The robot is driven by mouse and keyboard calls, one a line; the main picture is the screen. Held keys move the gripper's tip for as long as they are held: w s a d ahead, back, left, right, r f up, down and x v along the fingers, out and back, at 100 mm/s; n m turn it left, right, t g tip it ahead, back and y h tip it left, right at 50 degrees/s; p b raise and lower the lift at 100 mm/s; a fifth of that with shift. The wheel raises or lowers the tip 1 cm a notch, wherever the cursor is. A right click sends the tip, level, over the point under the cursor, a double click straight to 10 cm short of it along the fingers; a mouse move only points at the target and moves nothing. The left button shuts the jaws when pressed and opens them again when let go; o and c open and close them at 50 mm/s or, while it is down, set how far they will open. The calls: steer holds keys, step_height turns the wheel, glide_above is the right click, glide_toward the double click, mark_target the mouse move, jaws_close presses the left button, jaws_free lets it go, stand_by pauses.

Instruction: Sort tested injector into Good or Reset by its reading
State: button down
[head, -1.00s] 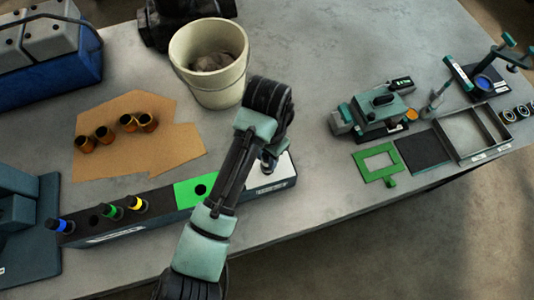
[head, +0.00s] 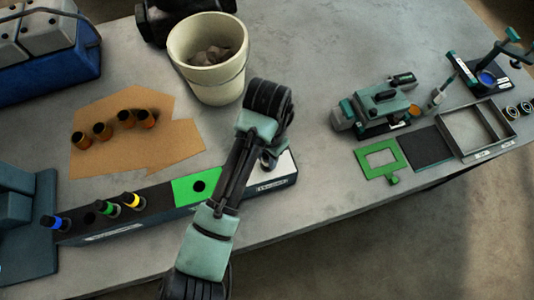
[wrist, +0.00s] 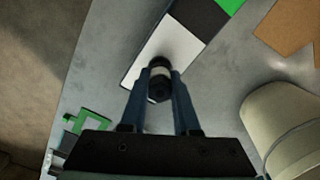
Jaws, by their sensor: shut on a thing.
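My gripper (wrist: 160,97) is shut on a dark injector (wrist: 159,86) with a white band, seen in the wrist view. It is over the white end section (wrist: 172,48) of the long rack (head: 103,233). I cannot tell whether the injector is seated there or held above. In the head view my gripper (head: 271,158) is partly hidden by my arm at that same end. Injectors with blue (head: 52,223), green (head: 104,207) and yellow (head: 131,201) bands stand in the rack's left part. I see no legible reading.
A cream bucket (head: 217,84) stands behind my gripper, and cardboard (head: 160,156) with several copper-brown parts lies left. At right are a teal-grey device (head: 372,115), a green frame (head: 391,172), a dark mat (head: 428,160) and a two-compartment tray (head: 449,136). Bench is clear between.

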stand_by(0.3)
steer(key=shift+c, duration=0.8)
jaws_free()
steer(key=shift+r, duration=0.15)
step_height(320, 180, up, 7)
steer(key=p, duration=0.7)
stand_by(0.5)
